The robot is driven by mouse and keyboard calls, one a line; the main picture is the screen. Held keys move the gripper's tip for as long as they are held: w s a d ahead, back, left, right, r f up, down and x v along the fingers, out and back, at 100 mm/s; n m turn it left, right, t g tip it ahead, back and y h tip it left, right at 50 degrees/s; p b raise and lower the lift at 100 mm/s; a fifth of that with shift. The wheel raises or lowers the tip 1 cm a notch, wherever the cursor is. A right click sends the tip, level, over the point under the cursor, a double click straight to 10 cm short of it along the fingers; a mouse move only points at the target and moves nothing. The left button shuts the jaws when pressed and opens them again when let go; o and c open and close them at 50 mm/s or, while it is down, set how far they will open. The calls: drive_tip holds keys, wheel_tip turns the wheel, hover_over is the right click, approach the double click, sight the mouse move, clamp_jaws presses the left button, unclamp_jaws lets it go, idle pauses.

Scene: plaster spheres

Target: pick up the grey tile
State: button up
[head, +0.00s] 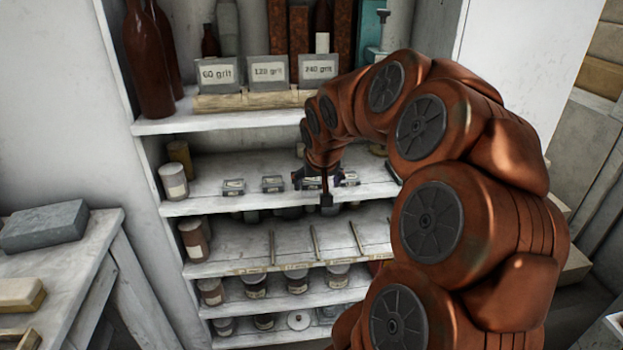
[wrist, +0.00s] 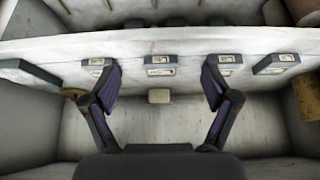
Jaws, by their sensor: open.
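Several small grey tiles with pale labels stand in a row along the front edge of the middle shelf. I cannot tell which one is the grey tile meant. In the wrist view one grey tile (wrist: 160,65) lies in line with the gap between my fingers, with other tiles to its left (wrist: 97,66) and right (wrist: 275,63). In the head view two tiles show left of my gripper, one (head: 233,187) and another (head: 272,184). My gripper (head: 323,179) is open at this shelf, its fingers spread in the wrist view (wrist: 164,78) and apparently empty. My arm hides part of the row.
Grey grit cards (head: 219,73) stand in a wooden holder (head: 240,101) on the shelf above. A labelled jar (head: 174,181) stands left on the tile shelf. Thin rods (head: 315,242) and jars (head: 297,281) are below. A grey block (head: 44,225) rests on the left bench.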

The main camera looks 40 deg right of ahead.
drive_tip(key=p, duration=0.2)
hover_over(312, 180)
drive_tip(key=s+a, duration=0.2)
drive_tip(key=shift+s, duration=0.2)
drive_tip(key=shift+p+x, duration=0.95)
drive_tip(key=shift+x, duration=1.6)
drive_tip(key=shift+c, duration=0.3)
drive_tip(key=c, duration=1.3)
drive_tip(key=shift+s, duration=0.1)
drive_tip(key=shift+s+a+r+b, duration=0.15)
drive_tip(key=shift+s+r+b, duration=0.05)
drive_tip(key=shift+r+b, duration=0.1)
drive_tip(key=s+a+r+b, duration=0.1)
drive_tip(key=s+a+r, duration=0.1)
drive_tip(key=s, duration=0.1)
drive_tip(key=s+a+r+b, duration=0.2)
drive_tip(key=s+a+r, duration=0.1)
drive_tip(key=s, duration=0.1)
drive_tip(key=s+a+r+b, duration=0.1)
drive_tip(key=s+a+r, duration=0.1)
drive_tip(key=s+a, duration=0.1)
drive_tip(key=shift+s+a+r+b, duration=0.1)
drive_tip(key=shift+s+r+b, duration=0.1)
drive_tip(key=shift+s+b, duration=0.15)
